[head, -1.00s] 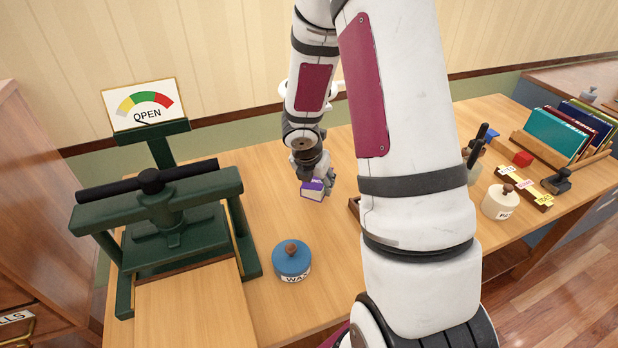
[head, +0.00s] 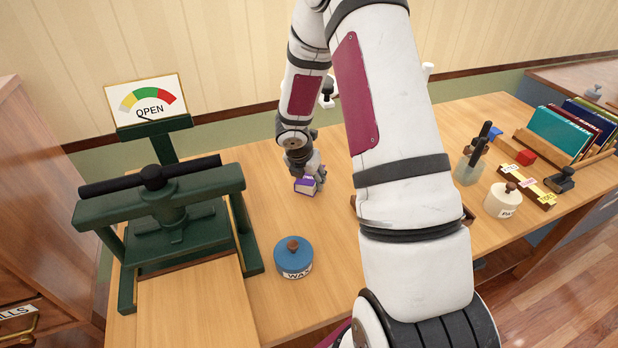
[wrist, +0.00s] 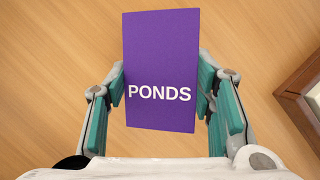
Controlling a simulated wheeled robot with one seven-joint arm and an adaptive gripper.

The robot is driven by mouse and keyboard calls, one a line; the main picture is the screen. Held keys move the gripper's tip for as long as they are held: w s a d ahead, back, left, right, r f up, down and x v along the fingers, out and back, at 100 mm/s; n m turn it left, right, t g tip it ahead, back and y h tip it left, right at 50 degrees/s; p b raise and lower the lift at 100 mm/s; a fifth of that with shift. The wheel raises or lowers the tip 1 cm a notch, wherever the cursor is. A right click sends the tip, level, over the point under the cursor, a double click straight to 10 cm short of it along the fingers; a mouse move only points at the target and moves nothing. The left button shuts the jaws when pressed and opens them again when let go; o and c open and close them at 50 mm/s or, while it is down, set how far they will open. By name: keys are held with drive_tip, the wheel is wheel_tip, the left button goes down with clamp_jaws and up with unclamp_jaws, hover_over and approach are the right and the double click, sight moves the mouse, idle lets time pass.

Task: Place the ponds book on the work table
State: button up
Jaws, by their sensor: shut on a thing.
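The ponds book (wrist: 161,60) is purple with white lettering and sits between my gripper's teal finger pads in the wrist view. In the head view the small purple book (head: 305,187) shows below my gripper (head: 305,172), which is shut on it. The wooden work table (head: 275,215) lies beneath the book. I cannot tell whether the book touches the table top or is just above it.
A green press (head: 165,215) with an OPEN dial (head: 147,101) stands at left. A blue WAX pot (head: 293,257) stands in front of the book. At right are a cream pot (head: 502,201), a tool jar (head: 468,168) and a book rack (head: 560,140).

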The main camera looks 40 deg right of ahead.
drive_tip(key=shift+f, duration=0.15)
drive_tip(key=o, duration=1.2)
drive_tip(key=shift+r, duration=0.2)
drive_tip(key=s+a+r+m+p, duration=0.1)
drive_tip(key=s+a+r+m, duration=0.25)
drive_tip(key=r, duration=0.55)
drive_tip(key=s+a+r+m+p, duration=0.1)
drive_tip(key=s+a+r+m, duration=0.25)
drive_tip(key=r, duration=0.55)
drive_tip(key=s+a+r+m+p, duration=0.15)
drive_tip(key=s+r+m, duration=0.3)
drive_tip(key=r, duration=0.45)
drive_tip(key=s+a+r+m+y, duration=0.1)
drive_tip(key=s+a+r+m, duration=0.1)
drive_tip(key=s+a+m, duration=0.2)
drive_tip(key=s+a+r+m+t+y, duration=0.1)
drive_tip(key=s+a+r+m, duration=0.1)
drive_tip(key=s+a+m, duration=0.2)
drive_tip(key=s+a+r+m+t+y, duration=0.1)
drive_tip(key=s+a+m, duration=0.3)
drive_tip(key=s, duration=0.5)
drive_tip(key=shift+s+a+r+y+b, duration=0.3)
drive_tip(key=shift+a+r+y, duration=0.2)
drive_tip(key=shift+r, duration=0.15)
drive_tip(key=shift+r, duration=0.1)
